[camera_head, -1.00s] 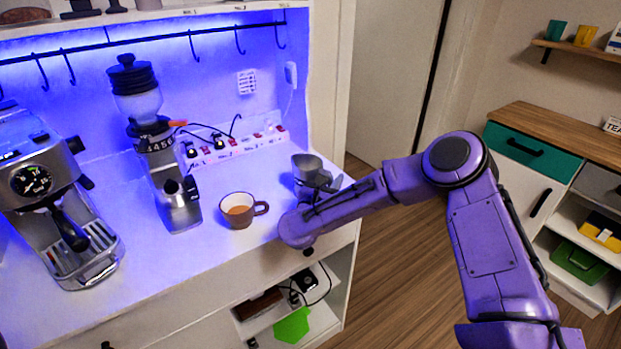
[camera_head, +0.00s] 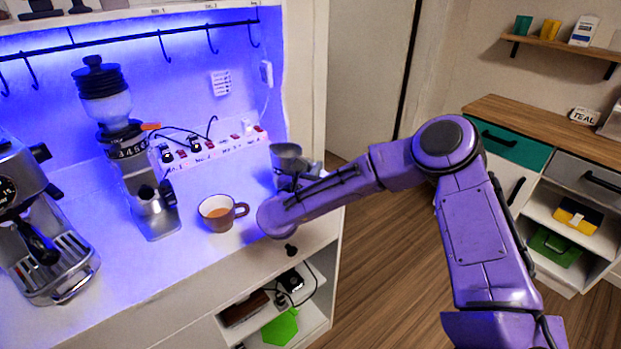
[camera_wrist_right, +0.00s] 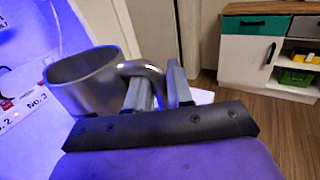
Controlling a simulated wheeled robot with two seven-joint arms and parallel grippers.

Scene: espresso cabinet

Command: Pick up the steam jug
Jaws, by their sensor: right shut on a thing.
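The steam jug (camera_head: 287,157) is a grey metal cup near the right end of the lit counter in the head view. In the right wrist view the jug (camera_wrist_right: 88,85) shows its open rim and its curved handle. My right gripper (camera_wrist_right: 158,85) is shut on the handle, with one finger on each side of it. In the head view my right gripper (camera_head: 297,180) is partly hidden behind my purple forearm. The jug is upright or nearly so and appears slightly above the counter. My left gripper is not in view.
A grinder (camera_head: 140,180) and an espresso machine (camera_head: 40,225) stand further left. A power strip (camera_head: 212,150) with cables runs behind. The floor right of the cabinet is clear.

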